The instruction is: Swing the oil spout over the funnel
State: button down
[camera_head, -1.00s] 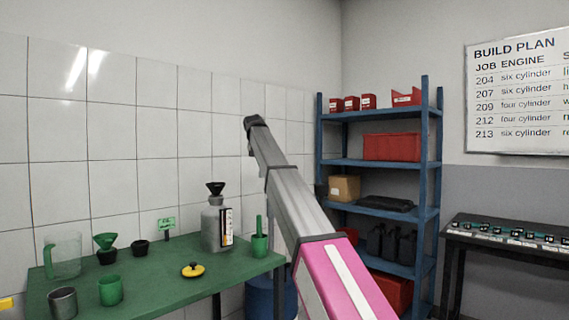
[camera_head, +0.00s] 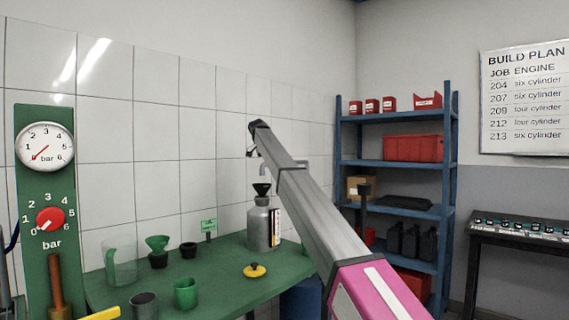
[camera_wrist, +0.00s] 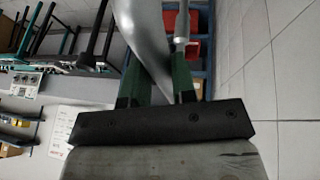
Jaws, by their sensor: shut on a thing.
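The oil spout (camera_wrist: 152,42) is a smooth, curved silver pipe in the wrist view. It passes between the green fingers of my gripper (camera_wrist: 160,68), which is shut on it. In the head view, a pale downturned pipe end (camera_head: 262,169) shows just left of my arm, in line above the dark funnel (camera_head: 261,189). I cannot tell whether it is exactly above it in depth. The funnel stands upright in the neck of a grey can (camera_head: 262,228) on the green bench (camera_head: 226,268). My gripper is hidden behind my arm in the head view.
A clear jug (camera_head: 120,262), a green funnel (camera_head: 157,246), green cup (camera_head: 185,293) and yellow-topped item (camera_head: 255,270) stand on the bench. A gauge panel (camera_head: 47,185) is at left. Blue shelving (camera_head: 449,170) stands behind my arm at right.

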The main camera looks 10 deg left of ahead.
jog(key=shift+w+a, duration=0.1)
jog(key=shift+a, duration=0.25)
jog(key=shift+w, duration=0.1)
jog(key=c, duration=0.9)
grip_release()
jog(key=shift+a, duration=0.1)
jog(key=shift+r, duration=0.1)
jog(key=v, duration=1)
jog(key=shift+a+r, duration=0.1)
jog(key=shift+r, duration=0.15)
